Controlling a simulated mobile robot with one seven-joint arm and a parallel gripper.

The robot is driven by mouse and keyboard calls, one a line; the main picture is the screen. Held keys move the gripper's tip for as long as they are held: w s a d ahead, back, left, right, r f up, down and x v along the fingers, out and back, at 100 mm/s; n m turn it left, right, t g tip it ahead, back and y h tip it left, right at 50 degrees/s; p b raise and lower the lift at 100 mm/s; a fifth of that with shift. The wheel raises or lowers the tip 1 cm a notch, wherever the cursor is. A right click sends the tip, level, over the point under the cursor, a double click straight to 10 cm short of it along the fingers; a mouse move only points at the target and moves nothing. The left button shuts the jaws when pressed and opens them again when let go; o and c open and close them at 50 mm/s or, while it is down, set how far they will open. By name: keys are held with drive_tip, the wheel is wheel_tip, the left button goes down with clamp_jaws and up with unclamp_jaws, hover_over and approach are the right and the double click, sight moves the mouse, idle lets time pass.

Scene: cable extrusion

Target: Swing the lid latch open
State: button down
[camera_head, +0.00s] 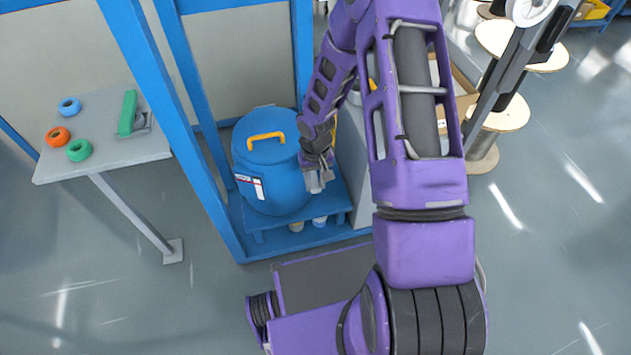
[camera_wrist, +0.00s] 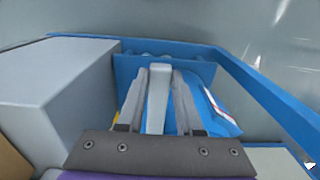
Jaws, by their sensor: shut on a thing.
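A blue drum (camera_head: 268,190) stands on a low blue shelf, its round blue lid (camera_head: 255,122) topped by a yellow handle (camera_head: 266,136). My gripper (camera_head: 317,182) is at the drum's right side, below the lid's rim. In the wrist view, my gripper (camera_wrist: 158,75) has its two grey fingers on either side of a pale grey bar, the latch (camera_wrist: 157,105), and is shut on it. The drum (camera_wrist: 222,118) shows just right of the fingers, with part of its red-and-white label. The latch's hinge is hidden, and I cannot tell how far it is swung.
Blue frame posts (camera_head: 160,95) rise left of the drum. A grey box (camera_wrist: 60,85) stands close on the gripper's left in the wrist view. A grey table (camera_head: 100,160) with coloured rings is at the left.

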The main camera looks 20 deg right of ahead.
drive_tip(key=shift+d, duration=0.1)
idle(0.3)
drive_tip(key=w+d+n+p, duration=0.3)
drive_tip(key=w+d+n, duration=0.4)
drive_tip(key=n, duration=1.1)
drive_tip(key=shift+w+d, duration=0.15)
drive_tip(key=shift+w, duration=0.25)
idle(0.3)
drive_tip(key=c, duration=0.6)
unclamp_jaws()
drive_tip(key=shift+o, duration=0.2)
